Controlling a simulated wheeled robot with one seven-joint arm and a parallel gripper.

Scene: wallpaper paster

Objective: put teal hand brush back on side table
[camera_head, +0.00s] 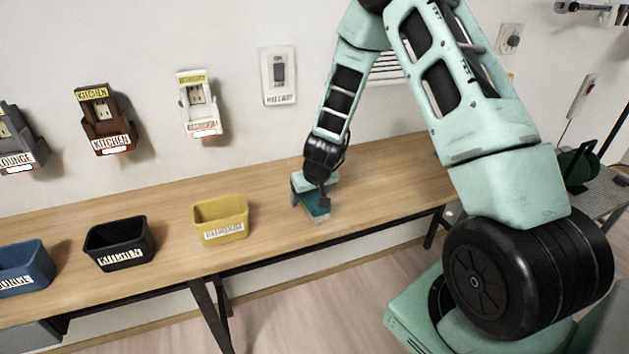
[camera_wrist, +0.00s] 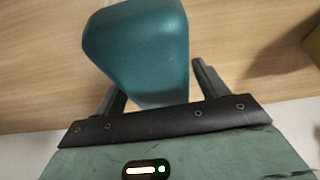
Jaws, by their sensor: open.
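The teal hand brush (camera_wrist: 138,45) shows in the wrist view as a smooth, rounded teal shape over the wooden table top. My gripper (camera_wrist: 157,85) is open, with one dark finger at each side of the brush's near end. A gap shows at the right finger; contact at the left finger is unclear. In the head view my gripper (camera_head: 311,203) points down at the long wooden table (camera_head: 380,180), near its front edge. The teal brush (camera_head: 316,204) is partly hidden there by my gripper and wrist. I cannot tell whether it rests fully on the table.
A yellow bin (camera_head: 221,219), a black bin (camera_head: 118,243) and a blue bin (camera_head: 22,268) stand left on the table. Labelled wall boxes hang above. A grey perforated surface (camera_head: 605,197) is at the far right. The wooden top right of my gripper is clear.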

